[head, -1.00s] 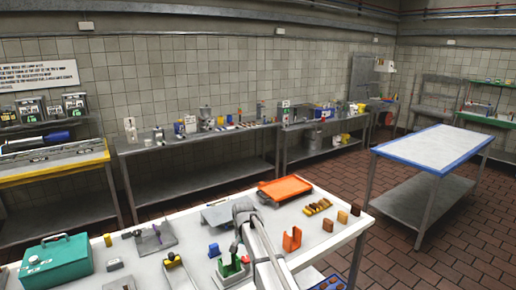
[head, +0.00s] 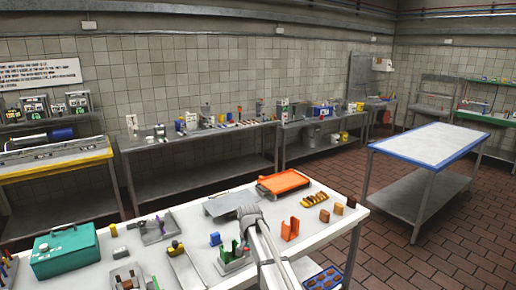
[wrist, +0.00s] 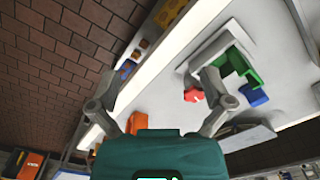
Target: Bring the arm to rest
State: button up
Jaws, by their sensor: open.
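My gripper (wrist: 162,88) shows in the wrist view with its two fingers spread wide apart and nothing between them. In the head view my arm (head: 268,255) reaches in from the bottom over the worktable (head: 190,215). The fingers cannot be made out there.
On the worktable are a teal box (head: 65,250), a green block (head: 234,251), an orange block (head: 290,229) and an orange tray (head: 284,182). A blue-edged table (head: 430,145) stands at the right, with open tiled floor (head: 440,255) in front. Cluttered benches line the wall.

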jog(key=s+d+f+n+b, duration=0.1)
jog(key=s+d+f+b, duration=0.3)
jog(key=s+d, duration=0.6)
jog(key=s+d+f+n+b, duration=0.2)
jog(key=s+d+f+b, duration=0.3)
jog(key=s+d, duration=0.5)
jog(key=s, duration=0.4)
jog(key=shift+s, duration=0.25)
